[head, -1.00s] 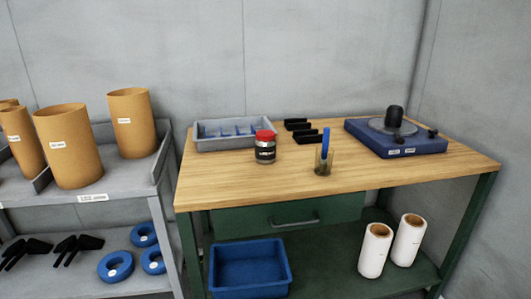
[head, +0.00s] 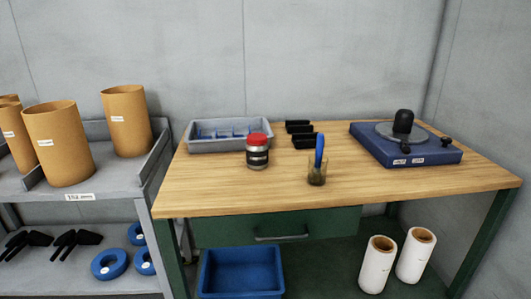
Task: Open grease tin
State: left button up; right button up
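A small grease tin (head: 257,158), a clear jar with a dark label band, stands upright on the wooden workbench (head: 240,196). Its red lid (head: 257,139) is on top. The tin is just in front of a grey tray, near the left part of the bench top. Neither of my grippers shows in the head view.
Right of the tin stand a glass with a blue-handled tool (head: 318,170), black holders (head: 302,134) and a blue turntable device (head: 405,150). Behind it is the grey tray (head: 230,147). A shelf (head: 110,185) with cardboard tubes adjoins left. The bench's front strip is clear.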

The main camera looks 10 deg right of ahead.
aim_at(257, 156)
jog(key=i+l, duration=0.1)
jog(key=l, duration=0.3)
jog(key=i+l+u, duration=0.1)
jog(key=l, duration=0.35)
jog(key=i+l, duration=0.15)
jog(key=l, duration=0.3)
jog(key=i+l, duration=0.1)
jog(key=l, duration=0.3)
jog(key=i+l+u, duration=0.1)
jog(key=l, duration=0.35)
